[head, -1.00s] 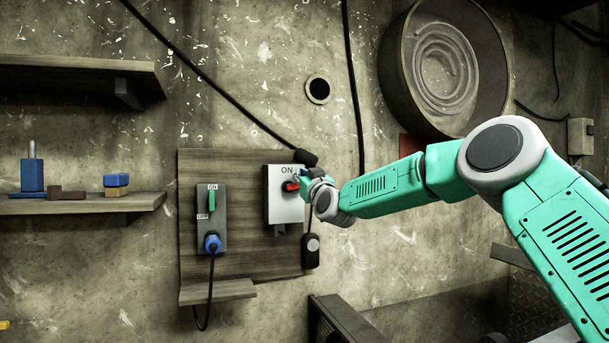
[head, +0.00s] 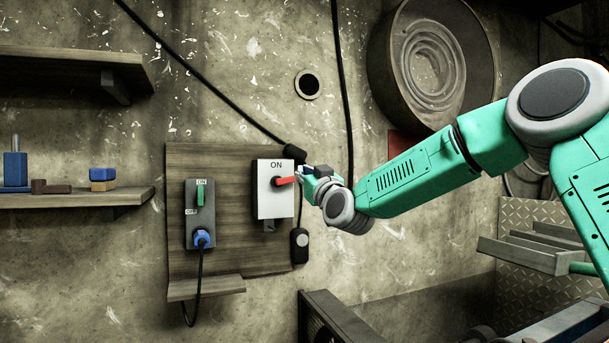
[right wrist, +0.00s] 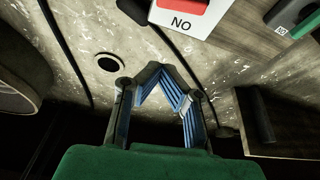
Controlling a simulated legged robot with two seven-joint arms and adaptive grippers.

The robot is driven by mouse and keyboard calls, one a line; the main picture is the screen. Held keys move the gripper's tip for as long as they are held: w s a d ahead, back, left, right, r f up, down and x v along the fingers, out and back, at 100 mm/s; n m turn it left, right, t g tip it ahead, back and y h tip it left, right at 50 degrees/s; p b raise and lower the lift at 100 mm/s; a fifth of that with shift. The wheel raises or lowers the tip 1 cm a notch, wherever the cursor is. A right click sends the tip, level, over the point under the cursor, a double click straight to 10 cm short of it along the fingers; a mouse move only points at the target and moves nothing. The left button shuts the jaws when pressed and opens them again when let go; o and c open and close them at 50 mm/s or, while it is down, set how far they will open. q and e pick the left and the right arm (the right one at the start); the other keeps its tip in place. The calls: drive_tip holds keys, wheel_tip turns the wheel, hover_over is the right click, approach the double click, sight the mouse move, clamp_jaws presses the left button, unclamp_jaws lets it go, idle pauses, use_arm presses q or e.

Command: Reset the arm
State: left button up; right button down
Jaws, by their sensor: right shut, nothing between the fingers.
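My right gripper (head: 304,175) is shut and empty, just right of the white switch box (head: 273,202) on the wall. In the right wrist view its blue-lined fingers (right wrist: 164,70) meet at the tips. The box carries a red lever (head: 285,181) that points sideways to the right, below the word ON. The gripper's tips are close to the lever's end; I cannot tell from the head view whether they touch. In the right wrist view the box appears upside down (right wrist: 205,17), beyond the fingertips. My left gripper is in neither view.
A wooden board (head: 225,160) holds the box and a dark switch (head: 200,222) with a green lever and blue plug. A shelf (head: 75,200) with blue and brown blocks is at left. A black cable (head: 343,90) and round metal pan (head: 425,65) are on the wall.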

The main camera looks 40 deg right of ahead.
drive_tip(key=shift+a, duration=0.15)
drive_tip(key=a+f+n+g+y, duration=0.15)
drive_tip(key=a+f, duration=0.25)
drive_tip(key=f, duration=0.7)
drive_tip(key=a+f+g+y, duration=0.2)
drive_tip(key=a+f+g, duration=0.15)
drive_tip(key=f, duration=0.75)
drive_tip(key=s+a+f+g+y, duration=0.1)
drive_tip(key=s+a+f+g, duration=0.3)
drive_tip(key=f, duration=0.7)
drive_tip(key=s+a+f+g, duration=0.1)
drive_tip(key=s+a+f, duration=0.3)
drive_tip(key=f, duration=0.7)
drive_tip(key=s+a+f+g+b, duration=0.15)
drive_tip(key=s+f+g, duration=0.45)
drive_tip(key=s+f, duration=1.25)
drive_tip(key=s+f+g, duration=0.2)
drive_tip(key=s, duration=0.8)
drive_tip(key=s+f+g, duration=0.2)
drive_tip(key=s, duration=0.9)
drive_tip(key=shift+a+f+g, duration=0.3)
drive_tip(key=shift+g, duration=0.1)
drive_tip(key=shift+w, duration=0.15)
